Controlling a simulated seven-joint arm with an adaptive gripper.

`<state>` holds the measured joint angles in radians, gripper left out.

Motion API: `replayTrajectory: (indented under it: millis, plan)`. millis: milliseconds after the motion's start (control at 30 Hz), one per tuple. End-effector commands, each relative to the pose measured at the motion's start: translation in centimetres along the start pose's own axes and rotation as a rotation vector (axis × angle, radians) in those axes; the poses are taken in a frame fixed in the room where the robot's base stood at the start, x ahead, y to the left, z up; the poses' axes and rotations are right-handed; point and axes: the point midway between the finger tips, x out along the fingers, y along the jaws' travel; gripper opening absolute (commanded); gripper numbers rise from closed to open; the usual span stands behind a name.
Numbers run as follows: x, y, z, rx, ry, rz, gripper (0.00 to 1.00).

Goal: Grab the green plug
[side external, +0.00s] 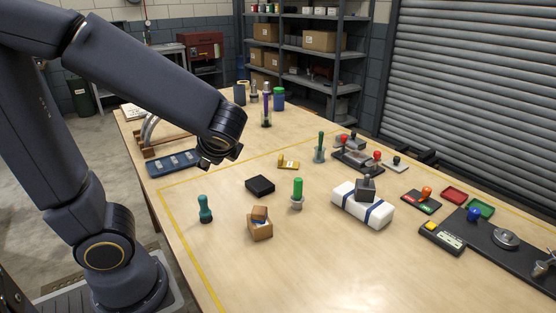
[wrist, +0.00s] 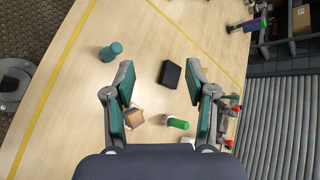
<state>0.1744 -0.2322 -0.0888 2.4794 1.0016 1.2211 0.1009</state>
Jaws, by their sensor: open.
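The green plug (side external: 298,187) looks like a bright green upright cylinder on a pale grey base, standing near the middle of the table. In the wrist view it shows (wrist: 178,124) low in the picture, between the fingers and close to the right one. My gripper (side external: 217,162) is open and empty, high above the table, left of and behind the plug in the side view. In the wrist view both teal-padded fingers (wrist: 158,80) are spread apart.
A teal knobbed piece (side external: 205,210), a small cardboard box (side external: 260,228) and a black block (side external: 260,184) stand near the plug. A white strapped package (side external: 362,204) lies to its right. A thin green-handled piece (side external: 319,148) stands behind. The front table area is clear.

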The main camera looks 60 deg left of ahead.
Motion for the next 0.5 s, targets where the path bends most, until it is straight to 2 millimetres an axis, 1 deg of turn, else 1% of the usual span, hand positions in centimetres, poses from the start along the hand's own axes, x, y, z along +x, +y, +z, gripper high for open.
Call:
replayTrajectory:
  millis: [33, 67, 100, 167, 200, 267, 300, 333, 400, 500]
  plan:
    - [0.2, -1.0, -1.9, 0.163, -0.047, -0.091, 0.56]
    - [0.1, -1.8, -3.2, 0.256, -0.069, -0.154, 0.56]
    - [-0.1, -2.5, -5.2, 0.378, -0.093, -0.237, 0.56]
    - [-0.5, -3.0, -8.5, 0.549, -0.114, -0.356, 0.56]
    - [-0.9, -2.9, -10.8, 0.653, -0.120, -0.430, 0.56]
    - [-1.4, -2.1, -14.1, 0.788, -0.115, -0.521, 0.56]
    - [-1.7, -1.3, -16.0, 0.865, -0.109, -0.569, 0.56]
    - [-1.8, -0.6, -17.3, 0.915, -0.102, -0.596, 0.56]
    - [-1.9, 1.2, -19.4, 1.009, -0.086, -0.632, 0.56]
    - [-1.6, 3.3, -20.8, 1.087, -0.080, -0.640, 0.56]
